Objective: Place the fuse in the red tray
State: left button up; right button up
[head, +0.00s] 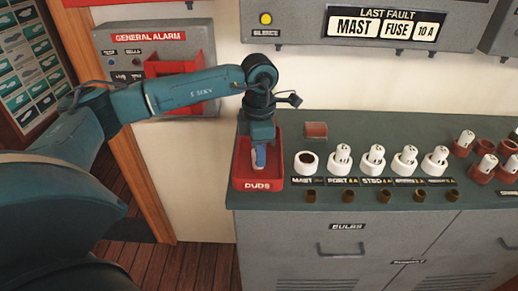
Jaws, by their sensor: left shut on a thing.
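The red tray (240,165), labelled DUDS, sits at the left end of the counter. My left gripper (258,158) points down inside the tray's outline, with its fingers shut on the fuse. The fuse is almost wholly hidden by the fingers, and I cannot tell whether it touches the tray floor. The white holder labelled MAST (306,162) is empty. The holders to its right each have a white fuse standing in them. My right gripper is not in view.
A small red block (316,130) lies behind the MAST holder. Brown sockets (384,196) line the counter's front edge. Brown holders with white fuses (487,168) stand at the right. A panel above (384,26) reads MAST FUSE 10 A. The general alarm box (130,75) is on the wall behind my left arm.

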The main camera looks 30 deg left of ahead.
pick_arm(q)
jog(key=shift+f, duration=0.25)
jog(key=o, duration=1)
jog(key=shift+r, duration=0.1)
notch_tip(320, 180, up, 12)
jog(key=shift+r+b, duration=0.2)
jog(key=shift+b, duration=0.45)
jog(key=shift+s+f, duration=0.1)
